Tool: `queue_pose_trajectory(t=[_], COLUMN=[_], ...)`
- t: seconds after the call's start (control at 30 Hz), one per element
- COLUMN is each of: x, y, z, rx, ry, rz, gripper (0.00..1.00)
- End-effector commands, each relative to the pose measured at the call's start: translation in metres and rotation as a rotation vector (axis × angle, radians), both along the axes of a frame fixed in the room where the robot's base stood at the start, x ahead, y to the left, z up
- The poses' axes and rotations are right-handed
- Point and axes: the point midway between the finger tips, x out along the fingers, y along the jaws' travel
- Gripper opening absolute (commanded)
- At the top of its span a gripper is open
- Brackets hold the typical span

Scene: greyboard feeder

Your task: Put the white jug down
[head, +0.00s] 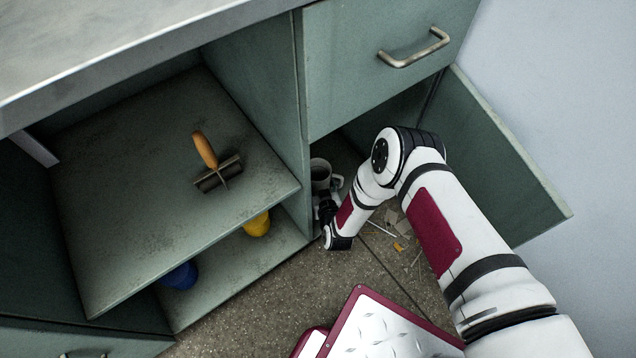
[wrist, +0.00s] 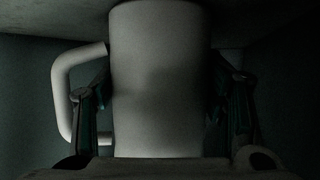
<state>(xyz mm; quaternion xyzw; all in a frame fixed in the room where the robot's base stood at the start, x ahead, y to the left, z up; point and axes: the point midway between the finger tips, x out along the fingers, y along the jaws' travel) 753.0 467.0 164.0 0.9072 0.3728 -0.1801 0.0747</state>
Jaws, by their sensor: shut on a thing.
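The white jug (head: 321,166) shows small in the head view, inside the lower right cupboard, its dark opening facing up and a handle on its right. In the wrist view the jug (wrist: 160,80) fills the middle, with its handle on the left. My gripper (wrist: 160,95) has a dark finger on each side of the jug and is shut on it. In the head view my gripper (head: 327,206) is low at the cupboard opening, partly hidden by my wrist. I cannot tell whether the jug touches the surface under it.
A trowel-like tool with an orange handle (head: 205,150) lies on the left shelf (head: 120,180). A yellow thing (head: 257,224) and a blue thing (head: 180,276) sit below it. A drawer (head: 375,60) is above the cupboard; its open door (head: 500,150) stands right. Scraps (head: 398,246) litter the floor.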

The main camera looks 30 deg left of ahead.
Motion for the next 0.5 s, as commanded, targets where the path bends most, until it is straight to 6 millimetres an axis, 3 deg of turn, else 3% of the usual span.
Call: queue_pose_trajectory(t=[0.03,0.1,0.5], x=[-0.0001,-0.0001,0.0001], y=[0.0001,0.0001,-0.0001], z=[-0.0008,-0.0005,0.0031], rx=[0.000,0.000,0.000], ry=[0.000,0.000,0.000], rz=[0.000,0.000,0.000], gripper=[0.69,0.85,0.85])
